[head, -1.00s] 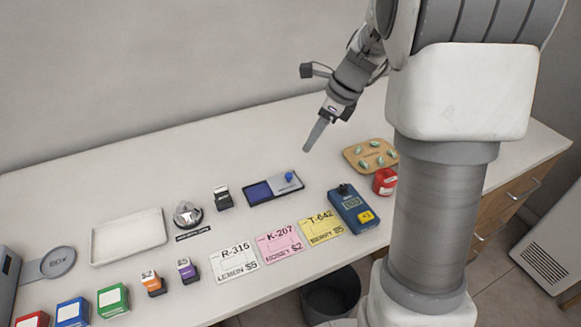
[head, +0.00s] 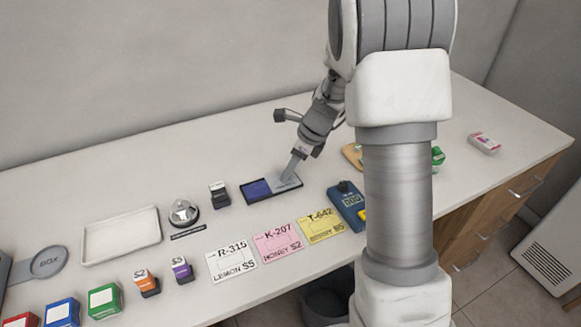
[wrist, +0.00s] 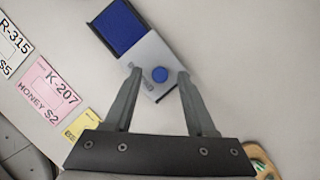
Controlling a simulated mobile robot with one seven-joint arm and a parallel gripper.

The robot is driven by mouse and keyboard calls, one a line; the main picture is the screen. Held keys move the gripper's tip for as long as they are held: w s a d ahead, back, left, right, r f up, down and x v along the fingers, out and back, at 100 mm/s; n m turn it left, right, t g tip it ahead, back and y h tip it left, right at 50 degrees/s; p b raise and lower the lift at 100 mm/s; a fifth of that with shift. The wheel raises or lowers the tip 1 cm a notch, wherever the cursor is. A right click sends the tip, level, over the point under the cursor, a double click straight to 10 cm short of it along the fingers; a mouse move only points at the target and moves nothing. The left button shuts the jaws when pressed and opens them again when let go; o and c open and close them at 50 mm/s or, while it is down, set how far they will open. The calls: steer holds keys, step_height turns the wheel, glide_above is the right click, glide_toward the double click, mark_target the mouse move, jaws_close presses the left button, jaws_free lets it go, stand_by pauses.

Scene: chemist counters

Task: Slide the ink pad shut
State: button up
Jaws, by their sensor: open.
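The ink pad (head: 257,188) lies on the counter, its blue pad bare at the left end and its grey sliding lid over the right end. In the wrist view the blue pad (wrist: 117,28) is at the top, with the grey lid (wrist: 147,55) below it and a round blue knob (wrist: 160,74) on the lid. My gripper (head: 292,172) is over the lid end of the ink pad. In the wrist view the open fingers of my gripper (wrist: 159,72) stand either side of the knob, with a gap on each side. In the head view my fingers hide the knob.
Three cards, white (head: 230,261), pink (head: 277,242) and yellow (head: 319,226), lie in front of the ink pad. A blue device (head: 347,204) is to its right, and a black stamp (head: 219,195) and a bell (head: 183,212) to its left. A white tray (head: 120,253) is further left.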

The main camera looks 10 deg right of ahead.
jaws_close()
stand_by(1.4)
